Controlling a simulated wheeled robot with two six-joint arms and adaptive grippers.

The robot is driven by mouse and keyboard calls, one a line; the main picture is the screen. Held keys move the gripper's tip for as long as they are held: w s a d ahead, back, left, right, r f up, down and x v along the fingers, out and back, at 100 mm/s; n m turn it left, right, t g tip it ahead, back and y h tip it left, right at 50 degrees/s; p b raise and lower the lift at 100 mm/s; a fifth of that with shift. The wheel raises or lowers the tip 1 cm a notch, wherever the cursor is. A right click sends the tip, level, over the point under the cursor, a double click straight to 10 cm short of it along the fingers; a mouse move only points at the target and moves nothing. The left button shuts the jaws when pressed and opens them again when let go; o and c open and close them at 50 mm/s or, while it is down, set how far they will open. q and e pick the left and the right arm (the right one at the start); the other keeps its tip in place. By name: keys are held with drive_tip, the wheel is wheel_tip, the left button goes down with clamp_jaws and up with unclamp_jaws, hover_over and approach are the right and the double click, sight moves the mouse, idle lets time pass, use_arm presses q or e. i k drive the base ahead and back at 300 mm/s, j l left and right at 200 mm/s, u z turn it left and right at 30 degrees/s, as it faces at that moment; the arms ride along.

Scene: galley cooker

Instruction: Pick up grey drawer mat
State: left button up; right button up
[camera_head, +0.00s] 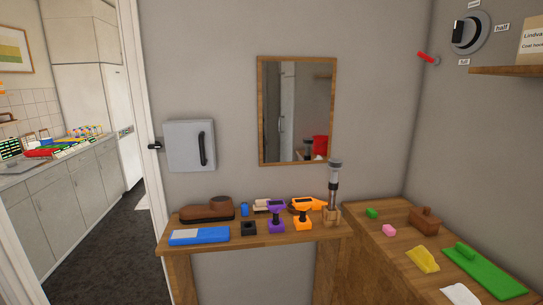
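I cannot make out a grey drawer mat anywhere in the head view. No drawer is visibly open. Neither of my grippers shows in this view, and nor do my arms.
A wooden bench (275,238) carries a blue flat box (199,237), a purple tool (276,217), an orange tool (302,216) and a tall grey-topped device (334,185). A right counter (388,258) holds a green item (490,272). A grey wall cabinet (183,147) is shut. Dark floor (105,240) lies left.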

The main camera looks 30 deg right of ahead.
sight(14, 168)
drive_tip(key=i+j+z, duration=0.75)
drive_tip(key=j+z, duration=0.25)
drive_tip(key=i+j+z, duration=0.2)
drive_tip(key=j+z, duration=0.15)
drive_tip(key=i+j+z, duration=0.1)
drive_tip(key=j+z, duration=0.2)
drive_tip(key=j, duration=0.15)
drive_tip(key=i+j, duration=0.15)
drive_tip(key=j, duration=0.85)
drive_tip(key=i+j+z, duration=0.15)
drive_tip(key=j, duration=1.85)
drive_tip(key=i+u, duration=0.1)
drive_tip(key=u, duration=2.05)
